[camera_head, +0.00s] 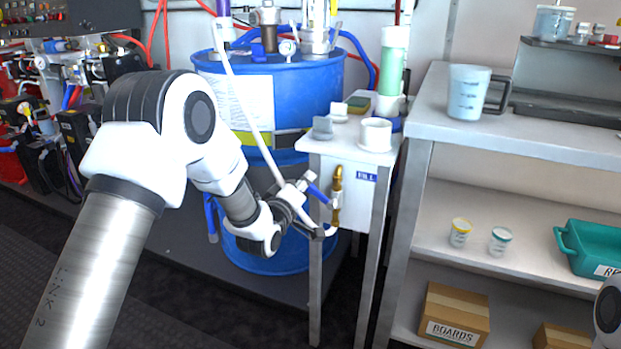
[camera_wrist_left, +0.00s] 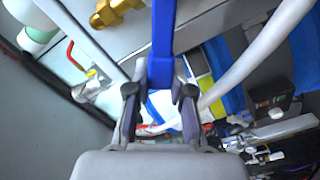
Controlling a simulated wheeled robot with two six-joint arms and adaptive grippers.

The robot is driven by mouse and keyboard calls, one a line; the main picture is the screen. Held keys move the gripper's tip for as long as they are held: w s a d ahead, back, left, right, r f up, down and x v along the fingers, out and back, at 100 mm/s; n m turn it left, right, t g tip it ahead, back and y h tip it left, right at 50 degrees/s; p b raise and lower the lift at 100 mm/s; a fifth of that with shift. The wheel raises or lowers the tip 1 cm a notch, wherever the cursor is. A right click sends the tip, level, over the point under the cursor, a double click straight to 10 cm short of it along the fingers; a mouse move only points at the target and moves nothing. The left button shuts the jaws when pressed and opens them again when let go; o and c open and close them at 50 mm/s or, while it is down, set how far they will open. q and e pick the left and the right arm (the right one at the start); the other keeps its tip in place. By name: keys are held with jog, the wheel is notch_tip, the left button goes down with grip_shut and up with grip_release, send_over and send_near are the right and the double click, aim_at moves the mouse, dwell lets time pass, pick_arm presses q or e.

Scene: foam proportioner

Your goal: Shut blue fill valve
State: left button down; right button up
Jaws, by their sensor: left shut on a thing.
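The blue fill valve handle (camera_head: 318,194) is a flat blue lever beside a brass fitting (camera_head: 336,188) on the front of a small grey stand, next to a blue FILL label (camera_head: 366,176). My left gripper (camera_head: 304,193) is at the handle's left end. In the left wrist view, the blue handle (camera_wrist_left: 163,38) runs up from between the two fingers of my left gripper (camera_wrist_left: 160,92), which is shut on it. The brass fitting (camera_wrist_left: 112,11) shows at the top left there. The handle's gripped end is partly hidden. My right gripper is not in view.
A large blue drum (camera_head: 290,95) stands behind the stand. A white hose (camera_head: 240,100) passes close to my left gripper. A metal shelf (camera_head: 520,130) at right holds a measuring jug (camera_head: 467,92). A red-and-yellow-handled valve (camera_wrist_left: 80,62) shows in the left wrist view.

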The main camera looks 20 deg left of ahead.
pick_arm(q)
jog(key=shift+a+f+n+b, duration=0.15)
jog(key=shift+a+f+n, duration=0.1)
jog(key=shift+f+n, duration=0.7)
jog(key=shift+a+f+n+b, duration=0.15)
jog(key=shift+f+n, duration=0.45)
jog(key=shift+n, duration=0.7)
jog(key=shift+a+f+n+b, duration=0.1)
jog(key=shift+a+f+n, duration=0.2)
jog(key=shift+f+n, duration=0.65)
jog(key=shift+r, duration=0.2)
jog(key=c, duration=1)
grip_release()
jog(key=shift+s, duration=0.1)
jog(key=s, duration=1.1)
jog(key=shift+s+a, duration=0.15)
jog(key=shift+s, duration=0.25)
